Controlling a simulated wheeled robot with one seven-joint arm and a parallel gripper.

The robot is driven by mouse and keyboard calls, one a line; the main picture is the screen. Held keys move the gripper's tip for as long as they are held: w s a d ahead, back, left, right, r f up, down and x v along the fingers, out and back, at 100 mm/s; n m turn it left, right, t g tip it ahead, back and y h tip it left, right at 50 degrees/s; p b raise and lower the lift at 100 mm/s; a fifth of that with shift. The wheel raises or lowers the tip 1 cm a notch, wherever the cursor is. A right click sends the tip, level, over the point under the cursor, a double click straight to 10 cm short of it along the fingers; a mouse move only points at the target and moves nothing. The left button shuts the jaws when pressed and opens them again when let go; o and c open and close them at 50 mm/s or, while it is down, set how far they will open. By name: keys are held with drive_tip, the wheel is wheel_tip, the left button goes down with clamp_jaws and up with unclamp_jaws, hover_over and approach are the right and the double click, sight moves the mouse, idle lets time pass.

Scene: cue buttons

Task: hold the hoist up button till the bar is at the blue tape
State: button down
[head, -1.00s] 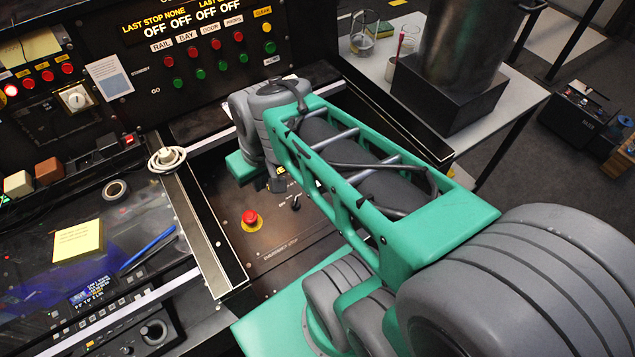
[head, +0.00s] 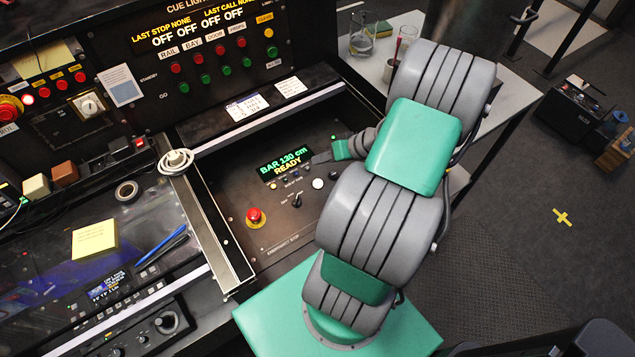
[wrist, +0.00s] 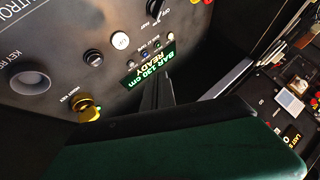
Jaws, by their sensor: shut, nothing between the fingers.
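The hoist panel (head: 262,190) lies in the recess of the desk. Its display (head: 285,163) reads BAR 130 cm, READY; it also shows in the wrist view (wrist: 150,66). A white round button (head: 318,184) and smaller buttons sit near the display; the white one shows in the wrist view (wrist: 120,41) beside a black one (wrist: 93,57). I cannot read which is hoist up. My gripper (head: 317,158) is shut and empty, beside the display's right end. Its fingers (wrist: 156,84) show near the display in the wrist view. I see neither bar nor blue tape.
A red emergency stop (head: 255,217) and a black switch (head: 296,201) are on the panel. A yellow key switch (wrist: 86,108) shows in the wrist view. The cue light panel (head: 215,55) stands behind. A glass beaker (head: 362,40) is on the side table.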

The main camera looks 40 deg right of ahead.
sight(321, 184)
wheel_tip(321, 184, down, 9)
drive_tip(key=b, duration=0.6)
drive_tip(key=shift+r, duration=0.15)
idle(1.5)
drive_tip(key=shift+f+b, duration=0.4)
drive_tip(key=shift+b, duration=0.15)
